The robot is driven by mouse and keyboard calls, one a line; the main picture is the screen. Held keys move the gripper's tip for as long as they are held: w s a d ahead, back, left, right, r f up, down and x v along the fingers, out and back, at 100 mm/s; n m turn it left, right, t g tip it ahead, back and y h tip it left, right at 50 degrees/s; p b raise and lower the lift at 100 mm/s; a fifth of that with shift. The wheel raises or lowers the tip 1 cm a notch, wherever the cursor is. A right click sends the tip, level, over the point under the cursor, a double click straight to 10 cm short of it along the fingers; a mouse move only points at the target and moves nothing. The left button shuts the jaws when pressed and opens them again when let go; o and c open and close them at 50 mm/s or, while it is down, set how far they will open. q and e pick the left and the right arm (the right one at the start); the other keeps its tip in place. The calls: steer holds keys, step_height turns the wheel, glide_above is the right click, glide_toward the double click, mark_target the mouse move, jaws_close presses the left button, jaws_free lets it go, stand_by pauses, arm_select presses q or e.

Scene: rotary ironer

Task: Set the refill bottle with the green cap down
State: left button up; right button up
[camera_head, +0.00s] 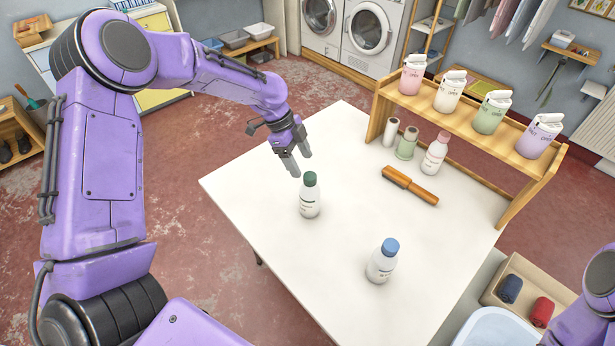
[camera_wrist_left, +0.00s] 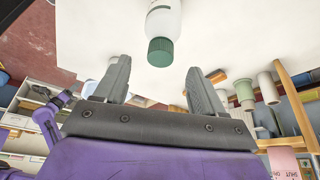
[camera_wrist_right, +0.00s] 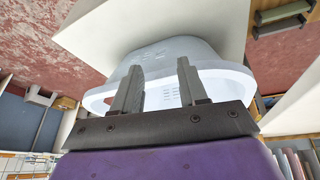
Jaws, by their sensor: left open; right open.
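The refill bottle with the green cap (camera_head: 310,196) stands upright on the white table (camera_head: 345,125), left of the table's middle. My left gripper (camera_head: 296,166) is open and empty just above and behind the bottle, apart from it. In the left wrist view, the green cap (camera_wrist_left: 160,51) shows beyond the open fingers (camera_wrist_left: 160,85), roughly centred between them. My right gripper (camera_wrist_right: 161,85) is open and empty, with a pale tub (camera_wrist_right: 165,70) beyond its fingers. In the head view, the right gripper is out of the picture.
A blue-capped bottle (camera_head: 382,262) stands at the table's near right. A brown-handled brush (camera_head: 410,186), a pink-capped bottle (camera_head: 434,154) and rolls (camera_head: 391,132) lie or stand before a wooden shelf (camera_head: 465,122) with several cartons. The table's left part is clear.

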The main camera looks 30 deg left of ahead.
arm_select(q)
steer(key=v, duration=0.5)
steer(key=shift+b, duration=0.3)
